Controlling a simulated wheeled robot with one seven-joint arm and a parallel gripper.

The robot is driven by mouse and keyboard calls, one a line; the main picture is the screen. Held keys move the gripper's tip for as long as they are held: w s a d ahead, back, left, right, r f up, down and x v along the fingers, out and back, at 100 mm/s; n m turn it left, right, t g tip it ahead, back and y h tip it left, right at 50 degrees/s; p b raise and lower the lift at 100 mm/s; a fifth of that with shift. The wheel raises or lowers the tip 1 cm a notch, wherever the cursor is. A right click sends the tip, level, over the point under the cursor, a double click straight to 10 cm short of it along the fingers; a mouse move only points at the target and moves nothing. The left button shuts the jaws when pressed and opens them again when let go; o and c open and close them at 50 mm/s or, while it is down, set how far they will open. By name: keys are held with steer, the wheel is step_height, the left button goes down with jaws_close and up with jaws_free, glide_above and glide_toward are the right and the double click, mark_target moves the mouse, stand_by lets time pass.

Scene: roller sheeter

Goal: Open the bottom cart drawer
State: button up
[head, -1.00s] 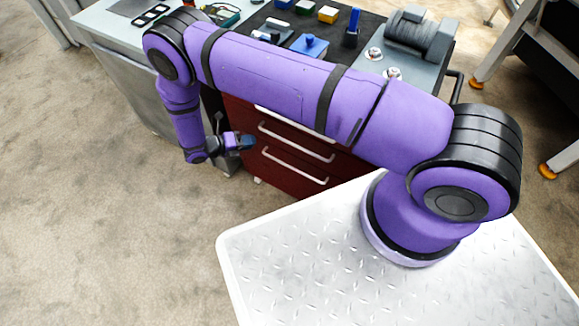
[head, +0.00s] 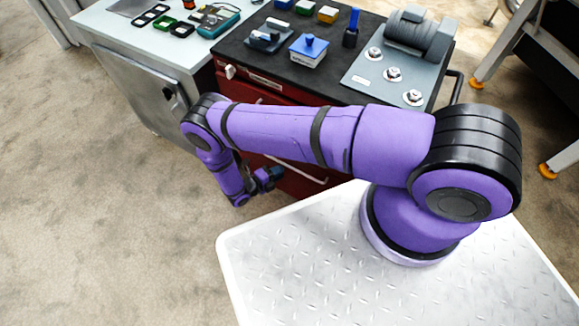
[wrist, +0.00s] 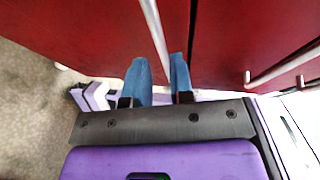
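The dark red cart (head: 275,75) has a black top, and its front is partly hidden by my arm. The bottom drawer (wrist: 100,35) looks shut in the wrist view. Its pale bar handle (wrist: 155,30) runs between my fingers; part of this handle also shows in the head view (head: 302,170). My gripper (wrist: 160,72) has two blue fingers, one on each side of the handle, with a gap between them. It is open, and I cannot tell whether either finger touches the bar. In the head view my gripper (head: 270,176) is low at the cart front.
Another drawer handle (wrist: 285,68) lies to the right in the wrist view. A blue-lidded box (head: 308,50) and a grey machine (head: 415,35) stand on the cart top. A grey cabinet (head: 135,85) adjoins at left. Carpet floor (head: 110,220) is clear at left.

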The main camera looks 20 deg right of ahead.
mark_target(290, 166)
steer(key=shift+x, duration=2.75)
jaws_close()
